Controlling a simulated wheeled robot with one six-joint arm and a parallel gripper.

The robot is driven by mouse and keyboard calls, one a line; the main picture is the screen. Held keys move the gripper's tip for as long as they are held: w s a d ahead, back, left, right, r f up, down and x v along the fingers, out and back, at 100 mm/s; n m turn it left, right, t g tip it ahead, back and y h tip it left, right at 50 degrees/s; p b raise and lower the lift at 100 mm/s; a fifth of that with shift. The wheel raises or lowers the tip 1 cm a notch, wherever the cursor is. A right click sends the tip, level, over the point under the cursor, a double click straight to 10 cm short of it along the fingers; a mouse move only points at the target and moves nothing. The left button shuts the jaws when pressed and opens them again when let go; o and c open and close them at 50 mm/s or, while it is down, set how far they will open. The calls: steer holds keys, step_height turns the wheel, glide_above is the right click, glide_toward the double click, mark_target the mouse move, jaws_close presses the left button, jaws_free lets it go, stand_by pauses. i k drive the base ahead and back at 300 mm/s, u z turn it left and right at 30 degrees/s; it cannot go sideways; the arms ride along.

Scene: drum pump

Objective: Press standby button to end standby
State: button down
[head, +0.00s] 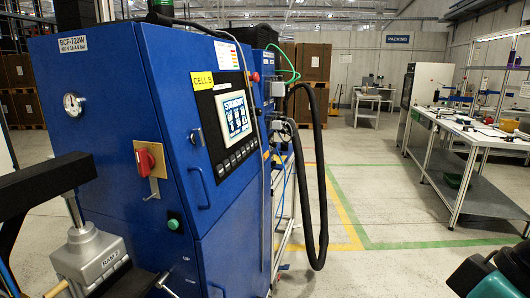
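The blue control cabinet (110,130) stands at the left, with a tilted black control panel (222,135) on its right-hand face. The panel's lit screen (233,116) shows a heading that looks like "STANDBY" above several icons. A row of small keys (238,157) runs below the screen. Their markings are too small to read, so I cannot tell which is the standby button. A green round button (173,224) sits lower on the cabinet. My gripper cannot be made out in this view.
A red rotary switch (146,159) and a blue door handle (200,188) stick out of the cabinet. A grey block marked "RAM 2" (92,258) is at the lower left. A black hose (318,180) hangs behind. Open floor (385,205) lies before the workbench (475,135) at right.

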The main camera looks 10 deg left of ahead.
mark_target(232, 158)
steer(key=u, duration=0.1)
steer(key=i, duration=0.9)
steer(key=u, duration=0.3)
